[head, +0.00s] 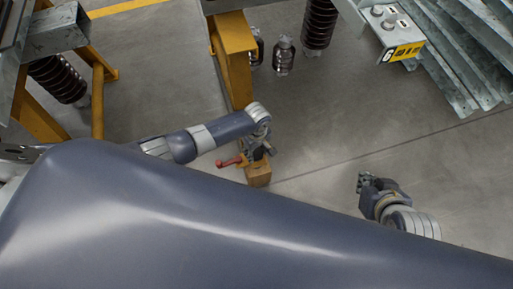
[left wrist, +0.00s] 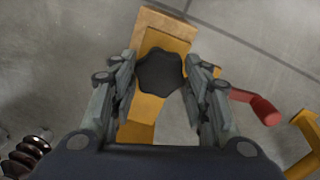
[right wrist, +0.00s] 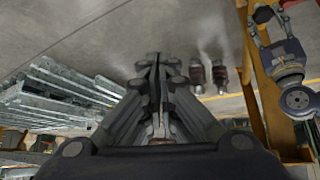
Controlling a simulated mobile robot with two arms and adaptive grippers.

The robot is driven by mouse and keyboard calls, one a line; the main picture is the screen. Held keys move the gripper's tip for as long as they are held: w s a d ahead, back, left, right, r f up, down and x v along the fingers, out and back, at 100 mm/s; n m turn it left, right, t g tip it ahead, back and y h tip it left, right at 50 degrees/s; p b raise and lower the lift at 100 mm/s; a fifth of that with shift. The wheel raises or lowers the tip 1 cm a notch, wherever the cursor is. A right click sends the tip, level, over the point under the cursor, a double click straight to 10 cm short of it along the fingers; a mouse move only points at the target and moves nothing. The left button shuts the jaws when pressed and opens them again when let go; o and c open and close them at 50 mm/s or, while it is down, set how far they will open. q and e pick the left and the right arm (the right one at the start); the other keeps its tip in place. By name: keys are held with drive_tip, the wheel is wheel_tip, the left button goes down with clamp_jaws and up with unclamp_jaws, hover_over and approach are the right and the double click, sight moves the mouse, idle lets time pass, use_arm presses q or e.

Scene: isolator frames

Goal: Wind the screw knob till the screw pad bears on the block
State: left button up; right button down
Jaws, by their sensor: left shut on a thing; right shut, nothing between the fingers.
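The black lobed screw knob (left wrist: 160,72) sits between the fingers of my left gripper (left wrist: 160,78), which is shut on it. In the head view my left gripper (head: 258,148) is over the end of the yellow beam. A wooden block (head: 258,175) shows just below it, and its end also shows in the left wrist view (left wrist: 165,24). A red-handled lever (head: 228,162) sticks out beside the gripper; it also shows in the left wrist view (left wrist: 262,108). The screw pad is hidden. My right gripper (head: 364,184) is shut and empty, away at the right.
A yellow steel frame (head: 236,70) stands behind the left gripper. Galvanized steel sections (head: 455,55) lie at the upper right. The floor between the arms is clear.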

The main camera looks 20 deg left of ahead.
use_arm(q)
drive_tip(key=shift+s+m+p, duration=0.1)
drive_tip(key=shift+m+p, duration=0.2)
drive_tip(key=shift+p, duration=0.35)
drive_tip(key=shift+m+p, duration=0.6)
drive_tip(key=shift+p, duration=0.35)
use_arm(e)
drive_tip(key=s+d+g+h, duration=0.1)
drive_tip(key=s+d+g, duration=0.1)
drive_tip(key=s, duration=0.5)
drive_tip(key=shift+g, duration=0.8)
